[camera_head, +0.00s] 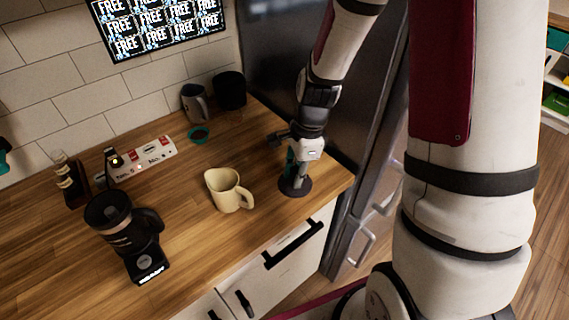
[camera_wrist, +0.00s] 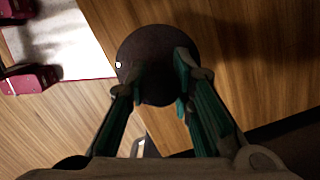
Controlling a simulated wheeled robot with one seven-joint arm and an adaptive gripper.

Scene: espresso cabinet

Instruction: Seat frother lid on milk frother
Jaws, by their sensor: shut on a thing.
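The frother lid (camera_head: 292,190) is a dark round disc near the right end of the wooden counter, and it also shows in the wrist view (camera_wrist: 150,45). My gripper (camera_head: 296,176) is above it and shut on it, with the teal-padded fingers (camera_wrist: 162,80) on its middle. The lid looks roughly level; I cannot tell if it touches the counter. The milk frother (camera_head: 130,238) is a black jug with a handle, standing upright on a black base at the counter's left front. Its top looks open.
A cream pitcher (camera_head: 223,191) stands between the frother and my gripper. A grey jug (camera_head: 194,104), a black canister (camera_head: 230,91) and a teal ring (camera_head: 198,135) are at the back. A dark bottle (camera_head: 69,181) stands behind the frother. A dark fridge (camera_head: 285,65) borders the right side.

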